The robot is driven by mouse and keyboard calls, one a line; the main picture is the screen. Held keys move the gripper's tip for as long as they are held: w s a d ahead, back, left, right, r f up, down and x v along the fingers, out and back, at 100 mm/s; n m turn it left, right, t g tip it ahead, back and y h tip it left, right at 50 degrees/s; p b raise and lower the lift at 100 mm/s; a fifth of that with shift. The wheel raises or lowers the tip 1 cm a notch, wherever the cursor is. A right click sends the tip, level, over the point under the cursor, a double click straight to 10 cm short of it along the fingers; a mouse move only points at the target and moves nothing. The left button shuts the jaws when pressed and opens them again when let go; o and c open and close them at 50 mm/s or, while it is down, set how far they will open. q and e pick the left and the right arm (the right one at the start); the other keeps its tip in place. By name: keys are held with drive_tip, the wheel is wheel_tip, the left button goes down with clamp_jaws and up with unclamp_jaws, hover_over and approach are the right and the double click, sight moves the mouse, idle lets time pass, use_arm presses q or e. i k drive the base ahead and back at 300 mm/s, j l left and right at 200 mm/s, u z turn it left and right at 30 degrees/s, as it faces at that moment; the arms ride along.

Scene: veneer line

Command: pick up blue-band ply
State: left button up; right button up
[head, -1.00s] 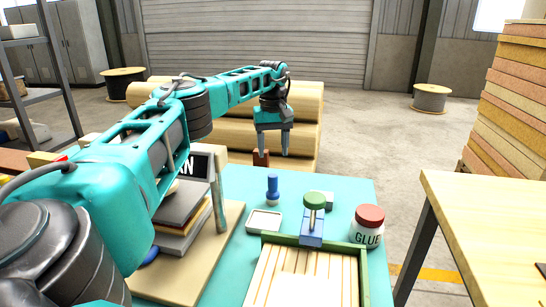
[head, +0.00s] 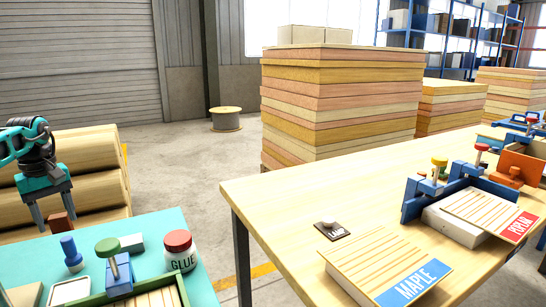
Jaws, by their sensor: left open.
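A ply with a blue band reading MAPLE (head: 376,256) lies flat on the light wooden table (head: 290,190), its slatted top facing up near the table's front edge. Its lower end is close to the bottom of the picture. My left gripper (head: 53,212) is at the far left, fingers pointing down and apart, beyond the teal table (head: 200,285). A reddish-brown block (head: 58,224) shows by the fingertips; I cannot tell its depth from them. The gripper is far from the blue-band ply. My right gripper is not in view.
A red-band ply (head: 490,212) rests on a pale block by a blue clamp (head: 410,200). A small dark-labelled piece (head: 332,231) lies left of the blue-band ply. A glue jar (head: 180,251) and a blue stamp (head: 72,254) stand on the teal table. Board stacks (head: 335,100) stand behind.

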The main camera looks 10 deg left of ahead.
sight(390, 271)
drive_tip(key=k+l, duration=0.45)
drive_tip(key=l, duration=0.3)
drive_tip(key=k+l, duration=0.5)
drive_tip(key=l, duration=0.25)
